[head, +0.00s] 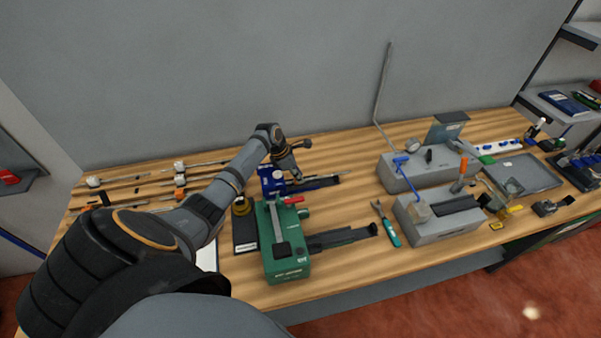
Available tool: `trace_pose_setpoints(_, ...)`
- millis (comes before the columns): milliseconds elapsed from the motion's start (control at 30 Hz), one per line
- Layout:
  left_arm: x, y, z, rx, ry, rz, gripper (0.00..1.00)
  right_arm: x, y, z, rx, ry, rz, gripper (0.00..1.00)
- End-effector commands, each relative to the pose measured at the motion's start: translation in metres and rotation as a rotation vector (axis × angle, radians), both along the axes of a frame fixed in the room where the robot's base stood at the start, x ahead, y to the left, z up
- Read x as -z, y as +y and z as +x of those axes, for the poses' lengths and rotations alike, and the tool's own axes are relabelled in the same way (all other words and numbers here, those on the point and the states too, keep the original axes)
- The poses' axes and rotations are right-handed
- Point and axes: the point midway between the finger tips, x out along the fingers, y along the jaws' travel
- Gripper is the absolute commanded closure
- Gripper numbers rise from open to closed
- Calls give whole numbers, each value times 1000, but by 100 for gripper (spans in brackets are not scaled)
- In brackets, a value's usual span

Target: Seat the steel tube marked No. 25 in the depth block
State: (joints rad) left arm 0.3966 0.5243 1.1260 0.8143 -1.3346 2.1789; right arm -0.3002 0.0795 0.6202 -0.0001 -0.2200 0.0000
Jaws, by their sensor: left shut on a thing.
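My left gripper (294,179) reaches down over a blue device (270,181) with a dark flat arm to its right, at the back middle of the bench. The gripper is shut. My right gripper is not in view.
A green machine (285,255) with a red lever stands just in front. Several slim rods with fittings (130,178) lie at the left. Two grey boxes (440,226) and a grey tray (522,173) fill the right.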

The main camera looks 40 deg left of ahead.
Motion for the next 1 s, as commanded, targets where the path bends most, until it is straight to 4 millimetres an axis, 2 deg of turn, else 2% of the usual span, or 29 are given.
trace_pose_setpoints(433, -1, 9, -11, 0, 1, 1, 100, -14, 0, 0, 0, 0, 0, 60)
trace_pose_setpoints(467, 0, 9, -10, 0, 1, 1, 76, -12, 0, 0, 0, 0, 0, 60)
trace_pose_setpoints(600, 0, 9, -10, 0, 1, 1, 57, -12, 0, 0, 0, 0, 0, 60)
trace_pose_setpoints(633, 0, 9, -10, 0, 1, 1, 54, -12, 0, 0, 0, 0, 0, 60)
trace_pose_setpoints(867, 0, 8, -10, 0, 1, 1, 52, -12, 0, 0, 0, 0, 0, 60)
trace_pose_setpoints(967, 0, 8, -10, 0, 1, 1, 39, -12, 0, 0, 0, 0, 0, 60)
trace_pose_setpoints(1000, 0, 8, -10, 0, 1, 1, 38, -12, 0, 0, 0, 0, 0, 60)
